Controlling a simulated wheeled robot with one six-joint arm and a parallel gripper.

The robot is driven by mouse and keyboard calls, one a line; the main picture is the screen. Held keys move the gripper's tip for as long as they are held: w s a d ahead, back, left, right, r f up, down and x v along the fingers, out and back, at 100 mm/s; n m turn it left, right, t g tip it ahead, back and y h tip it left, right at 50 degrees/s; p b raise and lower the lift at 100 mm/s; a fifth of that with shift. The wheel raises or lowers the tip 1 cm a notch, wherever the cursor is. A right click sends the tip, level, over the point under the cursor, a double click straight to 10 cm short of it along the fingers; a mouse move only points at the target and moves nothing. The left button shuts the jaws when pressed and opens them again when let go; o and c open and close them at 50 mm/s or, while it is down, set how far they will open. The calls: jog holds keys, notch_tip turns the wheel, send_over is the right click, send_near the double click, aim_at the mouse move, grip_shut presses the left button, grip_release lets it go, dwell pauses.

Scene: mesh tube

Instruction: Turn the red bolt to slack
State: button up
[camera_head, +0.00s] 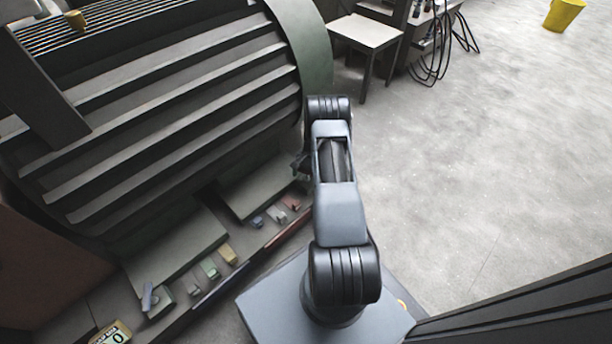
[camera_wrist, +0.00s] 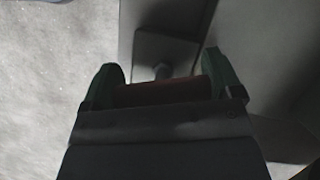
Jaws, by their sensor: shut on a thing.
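My gripper (camera_wrist: 162,85) shows in the wrist view with its two dark green fingers on either side of a dark reddish-brown piece, which I take for the red bolt (camera_wrist: 158,94). The piece spans the gap and seems to touch both fingers. Just beyond it a short dark stub (camera_wrist: 162,71) stands out from a grey plate. In the head view my arm hides the gripper's fingertips. A small red block (camera_head: 291,203) sits on the machine's lower ledge, left of my arm. How far the bolt is turned cannot be told.
A large slatted drum machine (camera_head: 180,105) fills the left. Blue (camera_head: 257,222), green (camera_head: 210,268) and yellow (camera_head: 228,254) blocks line its ledge. A small table (camera_head: 364,32) stands behind. A yellow bucket (camera_head: 563,14) is far right. The grey floor at right is clear.

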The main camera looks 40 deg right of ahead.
jog(key=n, duration=0.2)
jog(key=n+g+h, duration=0.1)
jog(key=n, duration=0.2)
jog(key=shift+s+d+n+g, duration=0.1)
jog(key=shift+n+g, duration=0.2)
jog(key=n+h, duration=0.1)
jog(key=n, duration=0.1)
jog(key=n+h, duration=0.1)
jog(key=n, duration=0.1)
jog(key=shift+d+n+g, duration=0.15)
jog(key=shift+n+g, duration=0.15)
jog(key=shift+n, duration=0.1)
jog(key=shift+s+n+h, duration=0.1)
jog(key=shift+n+h, duration=0.2)
jog(key=o, duration=0.7)
jog(key=shift+o, duration=0.2)
